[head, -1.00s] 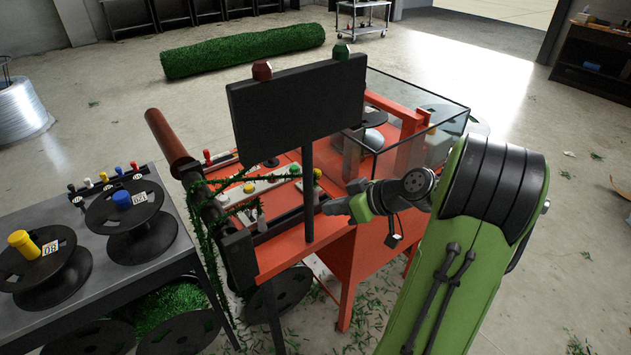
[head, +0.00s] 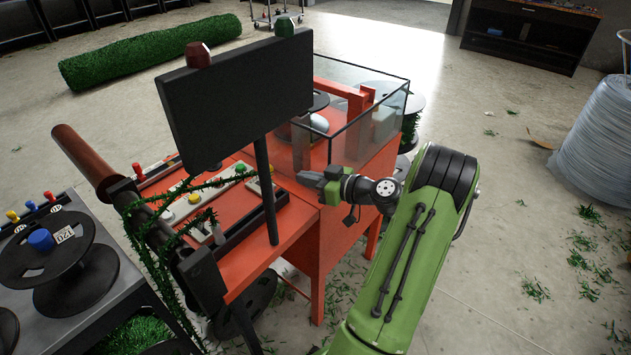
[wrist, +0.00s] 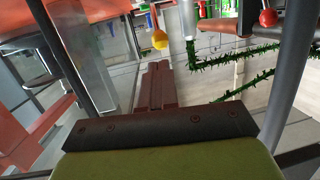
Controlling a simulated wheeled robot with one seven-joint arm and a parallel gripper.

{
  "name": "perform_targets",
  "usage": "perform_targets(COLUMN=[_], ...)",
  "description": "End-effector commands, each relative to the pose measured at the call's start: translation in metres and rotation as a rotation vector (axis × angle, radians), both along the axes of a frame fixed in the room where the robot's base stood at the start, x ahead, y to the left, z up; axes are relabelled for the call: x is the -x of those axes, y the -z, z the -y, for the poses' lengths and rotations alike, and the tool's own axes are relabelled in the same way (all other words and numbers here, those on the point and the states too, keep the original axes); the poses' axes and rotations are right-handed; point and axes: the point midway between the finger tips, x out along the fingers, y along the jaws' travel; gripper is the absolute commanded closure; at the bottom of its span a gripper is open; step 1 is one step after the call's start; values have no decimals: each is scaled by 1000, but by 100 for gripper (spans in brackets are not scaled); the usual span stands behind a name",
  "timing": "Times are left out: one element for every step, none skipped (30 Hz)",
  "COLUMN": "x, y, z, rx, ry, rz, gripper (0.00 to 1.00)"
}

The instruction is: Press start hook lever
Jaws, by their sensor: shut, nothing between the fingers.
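The orange-red twisting machine (head: 240,220) stands in the middle of the head view. Its pale control panel has a yellow button (head: 194,198) and a green button (head: 240,169). A small red-topped lever (head: 137,169) stands at its far left. I cannot tell which control is the start hook lever. My gripper (head: 303,180) is shut and empty, over the machine's right part, to the right of the black post. In the wrist view the closed fingers (wrist: 154,88) point toward a yellow knob (wrist: 160,40), apart from it in the picture. A red knob (wrist: 267,18) shows upper right.
A black board (head: 235,95) on a post rises beside my gripper and hides part of the machine. A clear-walled box (head: 370,125) stands behind. Green garland (head: 150,240) hangs at the left. Spools (head: 65,265) sit on the left table.

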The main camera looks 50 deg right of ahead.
Motion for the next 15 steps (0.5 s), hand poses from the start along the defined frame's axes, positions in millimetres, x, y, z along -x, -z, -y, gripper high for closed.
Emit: perform_targets(x=[-12, -18, -27, -33, -39, -47, -53, -58, -64, -68, -71, -75, -76, -78, -79], y=[3, 4, 6, 7, 8, 10, 12, 12, 14, 14, 14, 15, 15, 16, 16], z=[-3, -4, -5, -6, -7, -9, -9, -10, -11, -12, -12, -13, -13, -13, -13], rx=[2, 3, 2, 2, 2, 2, 1, 2, 2, 2, 1, 2, 2, 2, 2], ry=[-4, -6, -4, -5, -3, -5, -3, -3, -4, -2, -2, -1, -1, 0, 1], rz=[1, 2, 1, 0, 2, 1, 1, 2, 1, 0, 1, 1, 1, 0, 0], gripper=[100, 100, 100, 100, 100, 100, 100, 100, 100, 100, 100, 100, 100, 100, 100])
